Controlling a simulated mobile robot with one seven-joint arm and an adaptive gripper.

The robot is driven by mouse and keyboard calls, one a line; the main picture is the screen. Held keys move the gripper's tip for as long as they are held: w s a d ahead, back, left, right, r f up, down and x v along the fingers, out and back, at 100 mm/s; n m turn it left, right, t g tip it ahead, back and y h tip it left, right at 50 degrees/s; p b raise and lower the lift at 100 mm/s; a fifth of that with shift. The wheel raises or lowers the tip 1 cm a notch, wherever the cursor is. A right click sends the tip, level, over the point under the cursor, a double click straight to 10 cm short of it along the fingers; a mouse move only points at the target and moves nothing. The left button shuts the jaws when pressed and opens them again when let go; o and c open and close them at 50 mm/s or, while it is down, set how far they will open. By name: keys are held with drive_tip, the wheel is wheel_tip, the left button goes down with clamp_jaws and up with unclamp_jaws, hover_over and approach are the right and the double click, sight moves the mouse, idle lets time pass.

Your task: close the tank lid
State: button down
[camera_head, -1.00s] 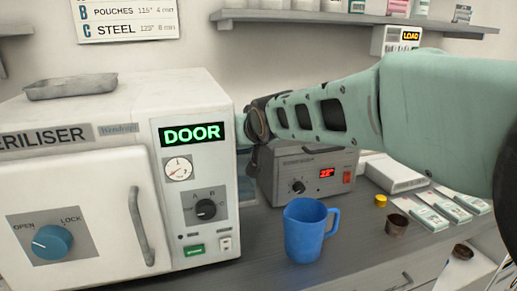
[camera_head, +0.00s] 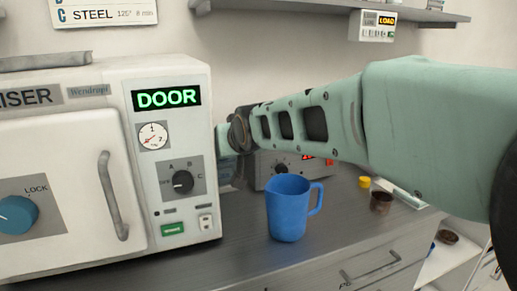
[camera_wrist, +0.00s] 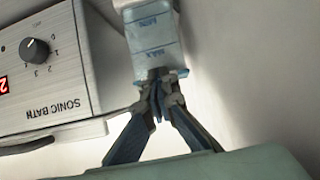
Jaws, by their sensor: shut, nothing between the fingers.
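In the wrist view, a pale, translucent blue tank (camera_wrist: 155,50) with level marks and small print stands between the sonic bath and the wall. My gripper (camera_wrist: 157,98) is shut and empty, with its fingertips close to the tank's near edge; I cannot tell whether they touch it. No lid can be made out clearly, so its position cannot be told. In the head view, my arm reaches in from the right, and its dark end (camera_head: 243,172) is beside the steriliser (camera_head: 75,165). There the tank is mostly hidden.
The sonic bath (camera_wrist: 50,70) stands right beside the gripper. In the head view, a blue mug (camera_head: 287,210) stands on the counter (camera_head: 235,245) in front of it. A yellow cap (camera_head: 364,182) and a brown pot (camera_head: 381,202) are further right. The counter in front of the steriliser is clear.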

drive_tip(key=shift+s+f, duration=0.3)
drive_tip(key=shift+w, duration=0.15)
idle(0.3)
